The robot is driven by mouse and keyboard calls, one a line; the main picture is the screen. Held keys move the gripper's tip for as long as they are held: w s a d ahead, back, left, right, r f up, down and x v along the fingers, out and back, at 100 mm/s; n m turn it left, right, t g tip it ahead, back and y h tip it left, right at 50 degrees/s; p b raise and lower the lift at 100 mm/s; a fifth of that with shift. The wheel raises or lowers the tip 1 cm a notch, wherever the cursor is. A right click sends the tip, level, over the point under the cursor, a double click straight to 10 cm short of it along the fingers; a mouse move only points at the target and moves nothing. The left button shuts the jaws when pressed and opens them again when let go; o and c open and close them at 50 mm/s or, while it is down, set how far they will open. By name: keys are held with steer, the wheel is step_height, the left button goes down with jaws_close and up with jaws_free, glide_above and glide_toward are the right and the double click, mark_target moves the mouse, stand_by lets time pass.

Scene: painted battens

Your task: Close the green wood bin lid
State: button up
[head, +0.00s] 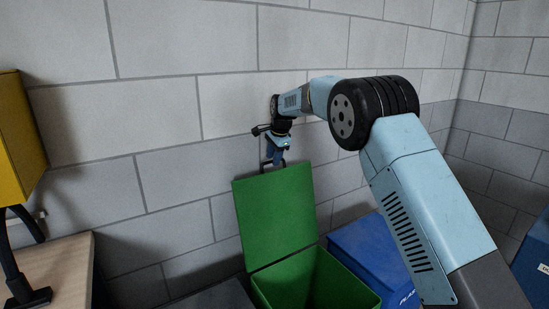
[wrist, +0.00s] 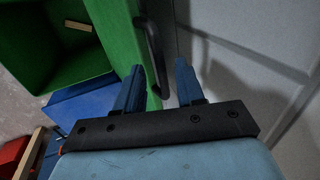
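The green wood bin (head: 318,283) has its green lid (head: 275,215) raised and standing nearly upright close to the wall. My gripper (head: 273,162) points down at the lid's top edge. In the wrist view, my gripper (wrist: 158,75) has its two blue fingers apart. The black lid handle (wrist: 152,55) runs into the gap between them, along with the edge of the lid (wrist: 120,30). Whether a finger touches the handle or lid, I cannot tell. The bin's inside (wrist: 50,60) shows at the upper left, with a small wooden piece (wrist: 77,25) in it.
A blue bin (head: 365,250) stands right of the green one, partly behind my arm. A yellow box (head: 20,135) and a wooden tabletop (head: 55,262) are at the left. The block wall (head: 180,130) is close behind the lid. Something red (wrist: 12,152) shows at the wrist view's lower left.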

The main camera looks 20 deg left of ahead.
steer(key=shift+f, duration=0.2)
jaws_close()
stand_by(0.3)
stand_by(0.3)
